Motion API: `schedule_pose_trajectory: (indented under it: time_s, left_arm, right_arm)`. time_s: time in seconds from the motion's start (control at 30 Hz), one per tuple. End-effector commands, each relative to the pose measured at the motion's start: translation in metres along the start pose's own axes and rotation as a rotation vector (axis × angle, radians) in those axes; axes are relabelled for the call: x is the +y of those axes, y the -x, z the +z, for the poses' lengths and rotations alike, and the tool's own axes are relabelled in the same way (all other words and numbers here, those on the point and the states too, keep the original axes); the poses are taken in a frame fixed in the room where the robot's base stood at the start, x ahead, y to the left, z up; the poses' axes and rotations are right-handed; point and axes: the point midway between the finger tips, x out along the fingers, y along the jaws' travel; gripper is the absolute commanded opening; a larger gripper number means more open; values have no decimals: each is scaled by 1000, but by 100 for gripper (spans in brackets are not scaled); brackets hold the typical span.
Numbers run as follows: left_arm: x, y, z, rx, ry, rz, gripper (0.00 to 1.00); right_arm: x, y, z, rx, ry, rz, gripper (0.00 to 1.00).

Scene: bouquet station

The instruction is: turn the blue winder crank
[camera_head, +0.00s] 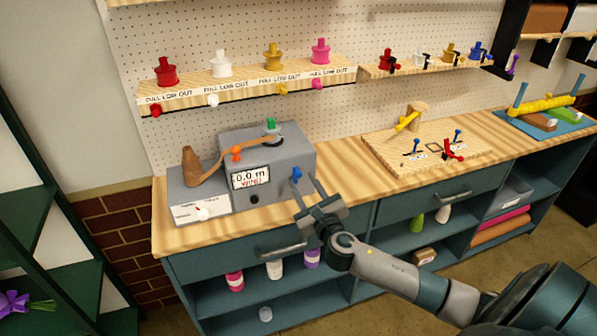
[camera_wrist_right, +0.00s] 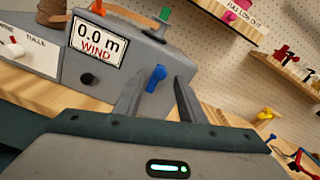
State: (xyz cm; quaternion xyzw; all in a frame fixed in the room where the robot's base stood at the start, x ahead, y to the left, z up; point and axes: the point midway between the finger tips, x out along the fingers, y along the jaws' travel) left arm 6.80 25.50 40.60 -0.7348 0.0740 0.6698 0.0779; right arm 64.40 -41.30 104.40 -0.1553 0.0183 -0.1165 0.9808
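The blue winder crank (camera_head: 297,174) sticks out from the front right of the grey winder box (camera_head: 293,152), beside a display reading 0.0 m WIND. In the right wrist view the blue crank (camera_wrist_right: 155,77) shows between the two fingers. My right gripper (camera_head: 307,186) is open, its fingers pointing at the box just in front of the crank. In the wrist view the right gripper (camera_wrist_right: 156,88) has nothing between its fingertips that I can see it gripping; contact with the crank cannot be told. My left gripper is not in view.
A black knob (camera_head: 254,199) sits below the display. A green knob (camera_head: 270,124) and an orange piece (camera_head: 236,153) are on top of the winder. A wooden board (camera_head: 387,153) with small levers lies to the right. The bench between is clear.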

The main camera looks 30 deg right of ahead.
Motion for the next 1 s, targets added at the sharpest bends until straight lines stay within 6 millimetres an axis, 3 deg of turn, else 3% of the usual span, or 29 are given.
schedule_pose_trajectory:
  time_s: [0.1, 0.3, 0.73, 0.77, 0.9, 1.0]
  left_arm:
    - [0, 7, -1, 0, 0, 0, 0]
    - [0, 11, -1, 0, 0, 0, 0]
    - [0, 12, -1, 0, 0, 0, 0]
    - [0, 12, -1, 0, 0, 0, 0]
    - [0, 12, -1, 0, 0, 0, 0]
    - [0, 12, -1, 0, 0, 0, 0]
  right_arm:
    - [-1, -20, 2, 0, 0, -1, 37]
    - [0, -42, 1, -1, -1, 0, 37]
    - [0, -49, 0, 0, 0, 1, 37]
    - [0, -49, 0, 0, 0, 1, 34]
    - [0, -49, 0, 0, 0, 1, 1]
    - [0, -49, 0, 0, 0, 0, 0]
